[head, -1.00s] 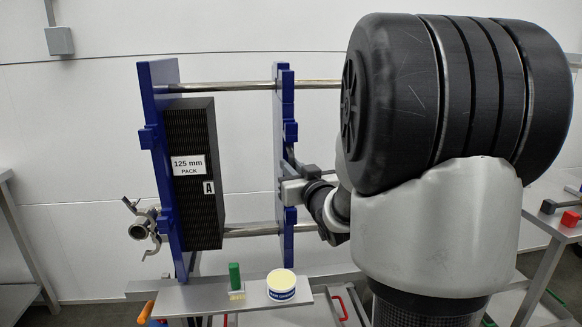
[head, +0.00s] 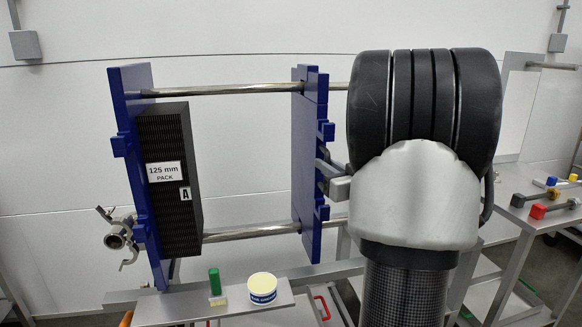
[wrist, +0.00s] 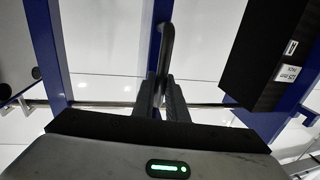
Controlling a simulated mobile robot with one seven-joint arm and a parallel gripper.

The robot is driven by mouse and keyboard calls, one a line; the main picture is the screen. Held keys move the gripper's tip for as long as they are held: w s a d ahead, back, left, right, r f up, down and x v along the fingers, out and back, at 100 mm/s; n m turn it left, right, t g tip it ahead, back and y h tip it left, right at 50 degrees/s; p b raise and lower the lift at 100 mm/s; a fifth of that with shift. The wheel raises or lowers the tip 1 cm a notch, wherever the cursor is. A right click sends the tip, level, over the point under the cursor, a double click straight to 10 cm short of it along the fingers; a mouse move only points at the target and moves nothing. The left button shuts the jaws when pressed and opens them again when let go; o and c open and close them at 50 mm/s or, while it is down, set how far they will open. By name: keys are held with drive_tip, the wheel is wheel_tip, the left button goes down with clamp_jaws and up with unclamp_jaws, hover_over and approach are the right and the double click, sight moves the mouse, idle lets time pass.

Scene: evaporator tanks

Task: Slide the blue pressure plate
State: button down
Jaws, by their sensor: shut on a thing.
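The blue pressure plate (head: 309,165) hangs upright on two horizontal steel rods, right of the black plate pack (head: 172,185). A wide gap lies between them. In the wrist view the plate (wrist: 156,35) shows nearly edge-on, with a dark bar handle (wrist: 166,45) beside it. My gripper (wrist: 163,98) is shut on this handle. In the head view my gripper (head: 328,178) is at the plate's right side, partly hidden by the plate and my arm.
The upper rod (head: 220,89) and lower rod (head: 250,232) run from the blue fixed plate (head: 136,150) at left. A shelf (head: 185,306) below holds a green block (head: 215,281) and a cream-topped tub (head: 262,288). A side table (head: 520,215) with tools stands at right.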

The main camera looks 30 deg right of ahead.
drive_tip(key=s+d+p, duration=0.1)
drive_tip(key=s+d, duration=0.2)
drive_tip(key=d, duration=0.9)
drive_tip(key=shift+s+r+p, duration=0.15)
drive_tip(key=shift+s+p, duration=0.05)
drive_tip(key=shift+p, duration=0.2)
drive_tip(key=c, duration=1.8)
unclamp_jaws()
drive_tip(key=shift+d, duration=0.15)
drive_tip(key=shift+o, duration=0.2)
drive_tip(key=s+a+p, duration=0.1)
drive_tip(key=s, duration=1.6)
drive_tip(key=shift+s+a, duration=0.15)
drive_tip(key=shift+a, duration=0.2)
